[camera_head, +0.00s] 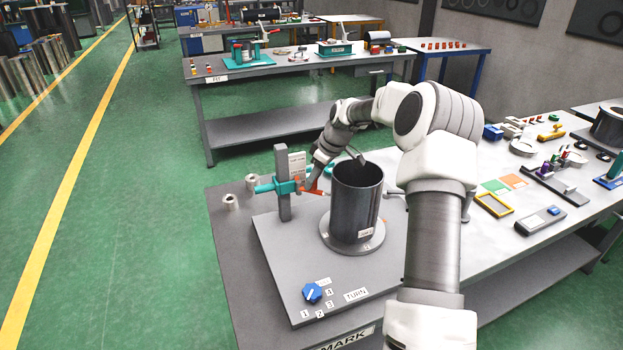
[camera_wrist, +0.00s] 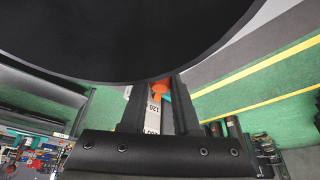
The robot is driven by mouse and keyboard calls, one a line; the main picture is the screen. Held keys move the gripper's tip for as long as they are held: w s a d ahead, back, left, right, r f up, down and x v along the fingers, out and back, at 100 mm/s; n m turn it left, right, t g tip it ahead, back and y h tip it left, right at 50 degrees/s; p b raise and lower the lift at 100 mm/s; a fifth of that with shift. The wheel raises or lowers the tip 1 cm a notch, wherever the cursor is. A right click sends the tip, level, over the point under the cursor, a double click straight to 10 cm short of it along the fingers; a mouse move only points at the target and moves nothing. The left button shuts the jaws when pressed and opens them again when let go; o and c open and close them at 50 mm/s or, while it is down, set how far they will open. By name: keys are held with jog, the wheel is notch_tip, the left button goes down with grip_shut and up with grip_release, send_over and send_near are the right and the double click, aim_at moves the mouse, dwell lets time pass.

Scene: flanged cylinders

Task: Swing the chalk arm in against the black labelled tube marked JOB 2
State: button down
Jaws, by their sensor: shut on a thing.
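The dark tube (camera_head: 352,205) stands upright on a round flange on the grey plate; the small label (camera_head: 366,232) low on its front is too small to read. Left of it stands a grey post (camera_head: 283,185) with a teal chalk arm (camera_head: 278,187) and an orange-red part pointing towards the tube. My gripper (camera_head: 312,182) is at this orange-red part, behind and left of the tube. In the wrist view my fingers are shut on an orange knob (camera_wrist: 160,88), beside a white scale strip (camera_wrist: 154,112). The dark tube wall (camera_wrist: 130,35) fills the top. Chalk contact cannot be told.
A blue dial (camera_head: 312,292) with numbers and a TURN label (camera_head: 356,295) sits on the plate's front. Trays and tools (camera_head: 540,220) cover the bench to the right. The plate's front middle is clear.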

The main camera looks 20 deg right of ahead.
jog(key=shift+w+d+n, duration=0.2)
jog(key=shift+w+n, duration=0.05)
jog(key=shift+n, duration=0.45)
jog(key=shift+g, duration=0.3)
jog(key=c, duration=0.6)
grip_release()
jog(key=shift+c, duration=0.2)
jog(key=v, duration=1.7)
jog(key=shift+d, duration=0.35)
jog(key=shift+s+r, duration=0.1)
